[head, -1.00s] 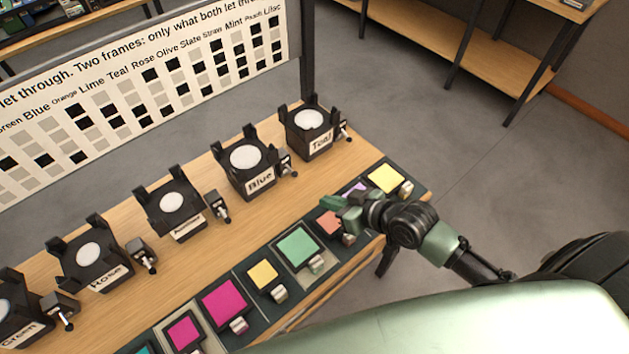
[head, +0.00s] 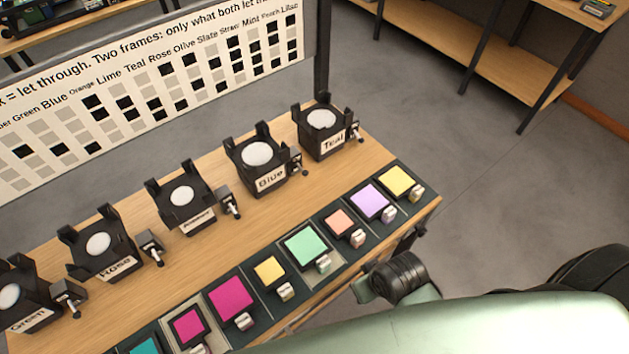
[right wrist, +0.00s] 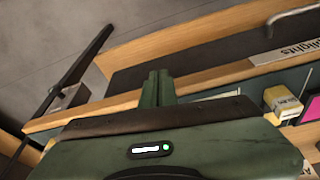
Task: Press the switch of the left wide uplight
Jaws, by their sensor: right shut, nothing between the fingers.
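Several black uplights with round white lenses stand in a row on the wooden table: Green (head: 28,318), Rose (head: 100,245), one with a small unreadable label (head: 182,198), Blue (head: 258,163) and Teal (head: 322,129). Each has a small lever switch at its right, such as the Green one's switch (head: 69,297) and the Rose one's switch (head: 151,249). I cannot tell which uplights are wide. My right gripper (right wrist: 158,82) is shut and empty in the right wrist view, near a wooden table edge. In the head view its fingers are hidden. My left gripper is not in view.
Coloured filter frames with pale grips, such as the magenta one (head: 231,297) and the yellow one (head: 396,181), line the table's front. A chart board (head: 150,100) stands behind. The wood between uplights and filters is clear. A shelf (head: 480,40) stands at the back right.

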